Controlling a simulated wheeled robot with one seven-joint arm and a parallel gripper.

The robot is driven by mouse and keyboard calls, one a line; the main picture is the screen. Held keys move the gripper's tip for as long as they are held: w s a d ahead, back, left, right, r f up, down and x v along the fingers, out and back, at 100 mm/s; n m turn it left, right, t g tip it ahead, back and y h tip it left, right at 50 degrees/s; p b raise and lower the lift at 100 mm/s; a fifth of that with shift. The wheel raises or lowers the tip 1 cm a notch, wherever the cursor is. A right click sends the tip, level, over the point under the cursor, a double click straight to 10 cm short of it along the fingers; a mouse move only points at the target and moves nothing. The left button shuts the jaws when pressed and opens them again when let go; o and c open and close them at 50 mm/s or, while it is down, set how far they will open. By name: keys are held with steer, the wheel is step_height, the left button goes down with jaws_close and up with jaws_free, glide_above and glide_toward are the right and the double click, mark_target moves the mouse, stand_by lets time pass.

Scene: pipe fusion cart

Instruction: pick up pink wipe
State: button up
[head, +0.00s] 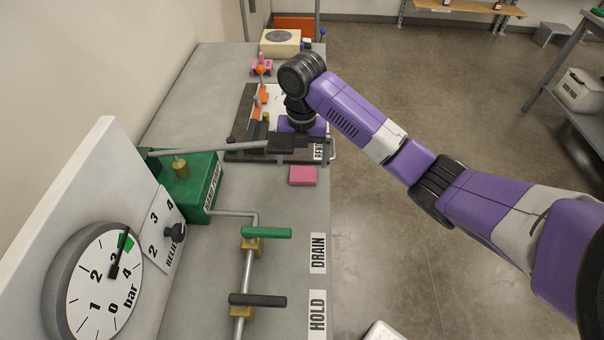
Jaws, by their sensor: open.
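The pink wipe (302,175) is a small flat pink block. It lies on the grey cart top near its right edge, in front of the dark board. My gripper (302,157) points down just behind the wipe, above the near edge of the board. Its jaws are open, with nothing seen between them. The fingertips are small and partly hidden, so their height above the cart is hard to tell.
A green hand pump (190,190) stands left of the wipe; its lever (220,148) reaches toward my gripper. Green (268,233) and black (258,300) valve handles are nearer, with a pressure gauge (95,285) at left. Bare cart top surrounds the wipe's near side.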

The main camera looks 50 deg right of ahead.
mark_target(303, 172)
steer(key=shift+d+f+p, duration=0.15)
steer(key=shift+f+p, duration=0.15)
steer(key=shift+f, duration=0.85)
steer(key=shift+d+f+p, duration=0.1)
steer(key=shift+f+p, duration=0.15)
steer(key=shift+f, duration=0.85)
steer(key=c, duration=1.4)
